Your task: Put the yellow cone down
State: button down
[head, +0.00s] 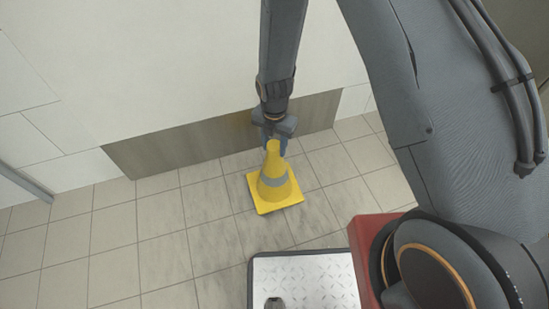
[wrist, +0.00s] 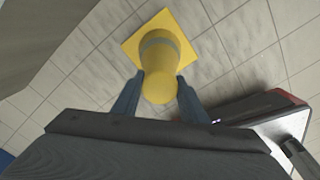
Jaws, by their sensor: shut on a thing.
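The yellow cone (head: 272,182) has a grey band and a square yellow base.
A pale wall (head: 150,70) with a brown-grey panel (head: 180,150) stands behind the cone. The tiled floor (head: 120,240) to the left is clear. A metal tread-plate platform (head: 310,278) with a dark edge lies in front of the cone.

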aim_at(274, 169)
jog(key=shift+f+b, duration=0.5)
jog(key=shift+f, duration=1.65)
jog(key=c, duration=1.1)
grip_release()
